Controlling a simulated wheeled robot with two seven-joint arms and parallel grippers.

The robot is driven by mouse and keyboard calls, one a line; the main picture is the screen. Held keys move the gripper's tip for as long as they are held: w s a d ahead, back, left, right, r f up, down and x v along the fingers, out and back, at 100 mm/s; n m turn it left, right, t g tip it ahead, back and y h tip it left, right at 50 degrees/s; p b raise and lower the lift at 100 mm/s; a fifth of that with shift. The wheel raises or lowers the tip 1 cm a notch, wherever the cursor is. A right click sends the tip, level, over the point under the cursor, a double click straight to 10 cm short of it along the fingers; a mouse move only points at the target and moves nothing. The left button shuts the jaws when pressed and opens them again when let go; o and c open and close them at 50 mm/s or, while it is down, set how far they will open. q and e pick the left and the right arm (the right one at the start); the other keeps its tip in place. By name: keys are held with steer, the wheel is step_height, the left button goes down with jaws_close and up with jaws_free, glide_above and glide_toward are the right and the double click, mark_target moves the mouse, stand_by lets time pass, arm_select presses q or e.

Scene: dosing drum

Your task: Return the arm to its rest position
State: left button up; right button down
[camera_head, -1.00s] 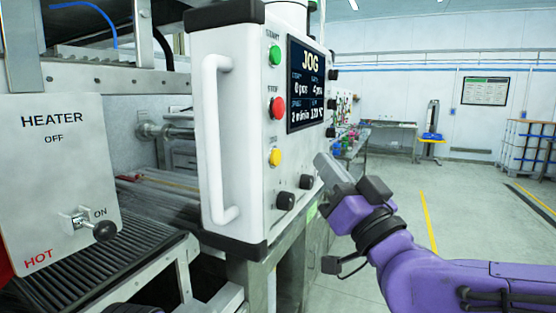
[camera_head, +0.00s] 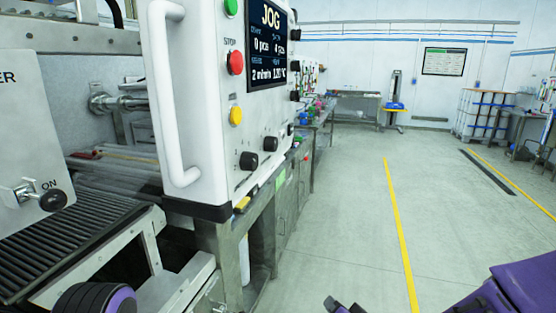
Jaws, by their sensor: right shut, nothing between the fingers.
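My right arm (camera_head: 512,288) is purple and comes in at the bottom right corner. Only a small dark tip of my right gripper (camera_head: 340,306) shows at the bottom edge, low over the floor and apart from the control box. It is shut and holds nothing; most of it is cut off by the frame. A purple and black part of my left arm (camera_head: 95,299) shows at the bottom left; its gripper is out of view.
The white control box (camera_head: 200,130) has a JOG screen (camera_head: 268,45), a red stop button (camera_head: 235,62), a yellow button (camera_head: 236,115) and black knobs. A roller conveyor (camera_head: 70,240) and heater panel (camera_head: 25,130) lie left. The floor (camera_head: 350,220) right of the box is clear.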

steer(key=s+d+f+g+h, duration=0.1)
steer(key=s+d+f+g, duration=0.2)
steer(key=f, duration=0.4)
steer(key=s+d+f+h, duration=0.1)
steer(key=s+d+f, duration=0.2)
steer(key=s+f, duration=0.3)
steer(key=s+d+f+g+h+b, duration=0.1)
steer(key=s+d+f+g, duration=0.1)
steer(key=s+d+f, duration=0.2)
steer(key=s+d+f+g+h+b, duration=0.1)
steer(key=s+d+f+g, duration=0.1)
steer(key=s+d+f, duration=0.2)
steer(key=s+d+f+g+h+b, duration=0.1)
steer(key=s+d+f+g+h, duration=0.1)
steer(key=s+f, duration=0.7)
steer(key=s+d+g, duration=0.1)
steer(key=s, duration=0.4)
steer(key=shift+s+d, duration=0.2)
steer(key=shift+d, duration=0.2)
steer(key=shift+f, duration=0.1)
